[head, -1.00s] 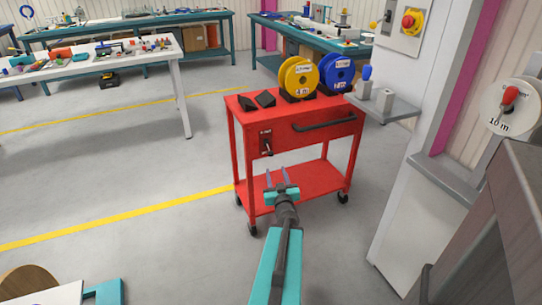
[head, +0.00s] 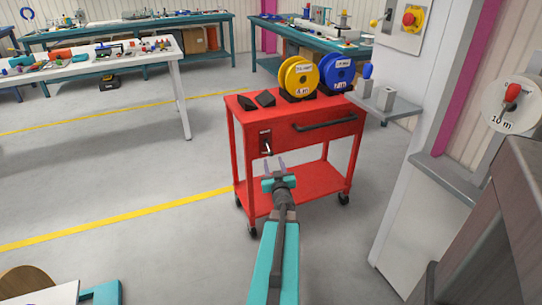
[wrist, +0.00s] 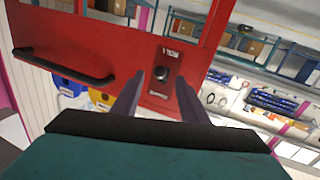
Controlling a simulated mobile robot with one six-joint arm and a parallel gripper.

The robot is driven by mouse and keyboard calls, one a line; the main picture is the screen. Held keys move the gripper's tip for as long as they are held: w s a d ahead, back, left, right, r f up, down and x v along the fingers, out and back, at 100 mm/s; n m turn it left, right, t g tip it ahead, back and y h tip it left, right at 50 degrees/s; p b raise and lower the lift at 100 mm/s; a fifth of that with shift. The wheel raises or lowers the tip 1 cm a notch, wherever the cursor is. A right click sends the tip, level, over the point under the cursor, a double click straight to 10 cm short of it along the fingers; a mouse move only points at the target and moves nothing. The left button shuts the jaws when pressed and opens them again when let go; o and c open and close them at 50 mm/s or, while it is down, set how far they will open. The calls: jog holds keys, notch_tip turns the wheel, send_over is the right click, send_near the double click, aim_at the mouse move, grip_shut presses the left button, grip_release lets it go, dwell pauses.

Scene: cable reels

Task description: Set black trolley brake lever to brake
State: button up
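The brake lever (head: 266,145) is on a dark plate at the left of the red trolley's (head: 300,175) front panel. In the head view its handle appears to point down. In the wrist view its dark round knob (wrist: 161,73) faces me, between two small labels on the plate that are hard to read. My gripper (head: 275,165) is just in front of and below the lever in the head view. In the wrist view my gripper (wrist: 160,82) is open, with one finger on each side of the knob in the picture. I see no clear contact.
A yellow reel (head: 299,76) and a blue reel (head: 337,72) stand on the trolley top. A black handle bar (head: 325,123) crosses the panel right of the lever. A grey shelf (head: 384,105) juts out at the right. The floor left of the trolley is clear.

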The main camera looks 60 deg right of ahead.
aim_at(271, 153)
jog(key=shift+x, duration=3.55)
grip_shut()
